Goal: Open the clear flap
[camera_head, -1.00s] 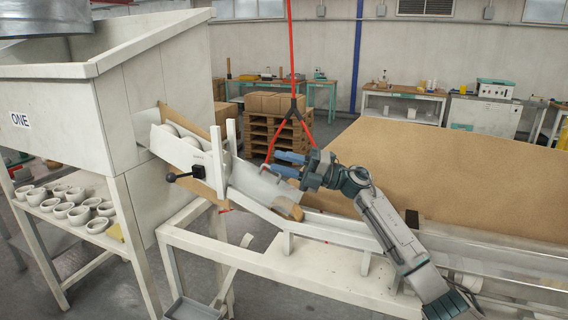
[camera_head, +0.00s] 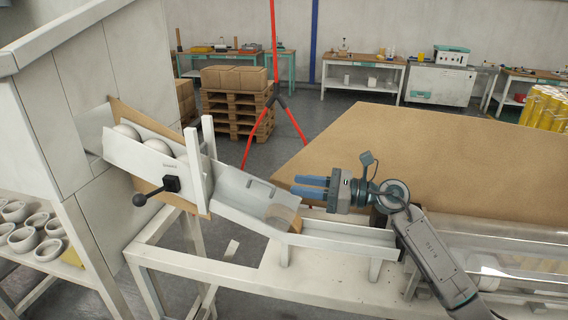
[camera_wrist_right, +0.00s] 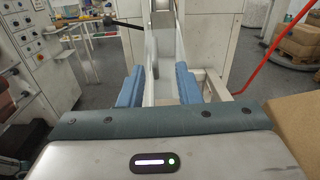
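The clear flap (camera_head: 257,196) looks like a see-through curved cover over the sloping white chute, with a small slot near its top edge. It appears lowered, and a brown rounded piece (camera_head: 285,213) shows at its lower end. My right gripper (camera_head: 297,185) is to the right of the flap and slightly above it, its blue fingers pointing left. The fingers are apart with nothing between them. In the right wrist view, the open fingers (camera_wrist_right: 158,86) stand to either side of the chute (camera_wrist_right: 163,45); I cannot make out the flap clearly there. My left gripper is out of view.
White balls (camera_head: 158,147) sit in the upper chute behind a white gate frame (camera_head: 208,150). A black-knobbed lever (camera_head: 140,199) sticks out at its front. A red stand (camera_head: 272,100) rises behind. A large brown board (camera_head: 430,150) lies behind my right arm.

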